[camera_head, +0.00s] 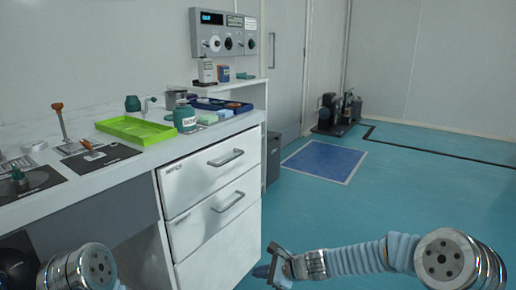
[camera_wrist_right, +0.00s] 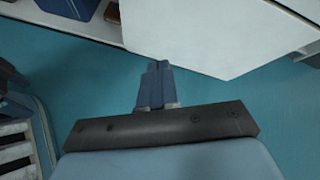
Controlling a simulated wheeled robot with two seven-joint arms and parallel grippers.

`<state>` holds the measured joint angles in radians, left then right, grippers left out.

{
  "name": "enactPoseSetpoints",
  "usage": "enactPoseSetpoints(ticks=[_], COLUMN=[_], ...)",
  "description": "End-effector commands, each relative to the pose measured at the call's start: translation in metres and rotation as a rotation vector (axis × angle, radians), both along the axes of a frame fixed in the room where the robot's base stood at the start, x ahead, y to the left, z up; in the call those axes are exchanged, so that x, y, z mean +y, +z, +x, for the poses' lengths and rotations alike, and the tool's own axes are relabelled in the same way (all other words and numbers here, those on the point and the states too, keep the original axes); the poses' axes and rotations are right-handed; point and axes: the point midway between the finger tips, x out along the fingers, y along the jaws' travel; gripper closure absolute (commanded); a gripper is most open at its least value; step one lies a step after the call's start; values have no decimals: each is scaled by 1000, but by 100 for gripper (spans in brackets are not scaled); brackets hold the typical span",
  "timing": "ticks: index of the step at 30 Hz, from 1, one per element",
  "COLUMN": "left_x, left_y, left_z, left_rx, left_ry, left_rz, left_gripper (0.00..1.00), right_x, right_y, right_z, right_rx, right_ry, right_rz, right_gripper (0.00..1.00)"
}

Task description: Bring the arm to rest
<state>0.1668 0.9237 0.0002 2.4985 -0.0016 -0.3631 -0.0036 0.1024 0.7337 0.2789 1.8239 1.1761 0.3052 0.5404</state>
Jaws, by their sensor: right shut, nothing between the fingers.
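My right arm comes in from the lower right in the head view, and its gripper (camera_head: 264,271) hangs in front of the drawer cabinet's right edge, over the floor. In the right wrist view the two fingers of the right gripper (camera_wrist_right: 157,66) are together with nothing between them. They point towards the white cabinet (camera_wrist_right: 190,38) and appear apart from it. Of my left arm only a metal joint shows at the lower left of the head view; its gripper is out of the picture.
The drawer cabinet (camera_head: 210,187) stands under the white bench. On the bench are a green tray (camera_head: 137,129), a green bottle (camera_head: 185,118) and a blue tray (camera_head: 222,106). A blue mat (camera_head: 323,162) lies on the floor behind. The teal floor (camera_head: 420,195) at the right is clear.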

Motion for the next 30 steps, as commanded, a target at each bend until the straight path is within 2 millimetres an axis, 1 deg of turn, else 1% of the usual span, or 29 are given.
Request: enactPoseSetpoints(ticks=[1,2,3,5,6,7,8,9,11,12,15,17,19,30], left_x=[-1,-1,-2,-3,-4,-4,-5,-6,-7,-8,-9,-9,-10,-10], left_y=[5,7,9,13,15,17,18,21,24,25,28,28,28,28], left_z=[0,-1,-1,-1,-2,-2,-2,-2,-3,-3,-4,-4,-4,-4], left_rx=[0,1,1,3,3,3,4,5,6,6,7,8,8,8], left_ry=[-1,-3,-4,-6,-7,-8,-9,-10,-12,-14,-15,-17,-17,-17], left_rz=[-1,-2,-3,-4,-5,-7,-8,-9,-10,-11,-13,-13,-14,-14], left_gripper=[0,0,0,0,0,0,0,0,0,0,0,0,0,0], right_x=[-11,-19,-30,-49,-61,-71,-79,-89,-100,-105,-110,-110,-110,-110], right_y=[-35,-56,-82,-118,-138,-152,-164,-177,-190,-195,-201,-201,-202,-202], right_z=[-24,-39,-60,-94,-119,-137,-156,-181,-215,-235,-270,-282,-288,-288], right_rx=[-3,-14,-32,-67,-97,-122,-152,-198,-273,-327,-439,-484,-510,-510], right_ry=[71,125,202,338,441,521,605,717,879,976,1142,1197,1225,1225], right_rz=[-120,-194,-292,-430,-514,-570,-620,-675,-732,-754,-772,-772,-770,-770], right_gripper=[100,100,100,100,100,100,100,100,100,100,100,100,100,100])
